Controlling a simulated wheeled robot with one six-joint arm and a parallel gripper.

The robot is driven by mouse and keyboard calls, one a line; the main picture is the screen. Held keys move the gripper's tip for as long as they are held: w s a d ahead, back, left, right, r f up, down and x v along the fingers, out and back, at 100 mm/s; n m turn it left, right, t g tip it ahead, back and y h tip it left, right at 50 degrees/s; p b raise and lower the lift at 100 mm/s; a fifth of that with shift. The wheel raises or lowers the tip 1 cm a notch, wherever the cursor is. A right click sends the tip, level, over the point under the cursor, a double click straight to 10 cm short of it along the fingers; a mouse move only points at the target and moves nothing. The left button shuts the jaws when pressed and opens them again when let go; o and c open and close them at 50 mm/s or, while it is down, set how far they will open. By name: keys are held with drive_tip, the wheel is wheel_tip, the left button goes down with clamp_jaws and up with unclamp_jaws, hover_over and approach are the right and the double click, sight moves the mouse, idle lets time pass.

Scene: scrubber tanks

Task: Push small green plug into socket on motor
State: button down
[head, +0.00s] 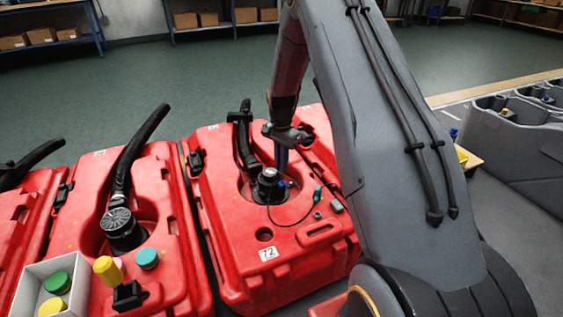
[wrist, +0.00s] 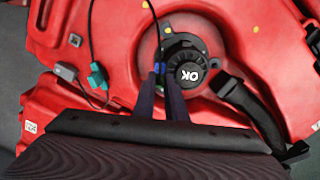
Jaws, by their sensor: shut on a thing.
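The motor (wrist: 188,72) is a round black unit marked OK, set in a recess of a red tank; it also shows in the head view (head: 268,184). My gripper (wrist: 160,74) is shut on a small blue plug (wrist: 159,68) with a thin dark cable, right beside the motor. The blue plug also shows in the head view (head: 281,184). Whether it is seated in a socket cannot be told. The small green plug (wrist: 97,77), teal-green on a thin black cable, lies on the tank top, apart from my gripper; in the head view it is right of the motor (head: 318,194).
A black hose (wrist: 252,105) runs from beside the motor. A grey block (wrist: 66,72) sits near the green plug. A neighbouring red tank (head: 165,215) carries coloured caps and a white box (head: 42,268). Grey tanks (head: 520,140) stand at the right.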

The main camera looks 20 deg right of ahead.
drive_tip(key=b, duration=0.1)
hover_over(281, 185)
drive_tip(key=shift+w+d+f, duration=0.15)
drive_tip(key=shift+w+f, duration=0.05)
drive_tip(key=shift+f, duration=0.9)
drive_tip(key=shift+w+d+f, duration=0.1)
drive_tip(key=shift+w+f, duration=0.1)
drive_tip(key=shift+f, duration=0.9)
drive_tip(key=shift+f, duration=0.45)
drive_tip(key=shift+f, duration=0.5)
drive_tip(key=c, duration=1.2)
unclamp_jaws()
drive_tip(key=shift+r, duration=0.1)
drive_tip(key=shift+w+a, duration=0.1)
drive_tip(key=shift+w, duration=0.05)
drive_tip(key=shift+r, duration=0.1)
wheel_tip(281, 185, up, 4)
drive_tip(key=shift+w+f+p, duration=0.1)
drive_tip(key=shift+f+p, duration=0.05)
drive_tip(key=shift+p, duration=1.05)
drive_tip(key=shift+s+r+p, duration=0.2)
drive_tip(key=shift+r+p, duration=1.25)
drive_tip(key=shift+r, duration=0.85)
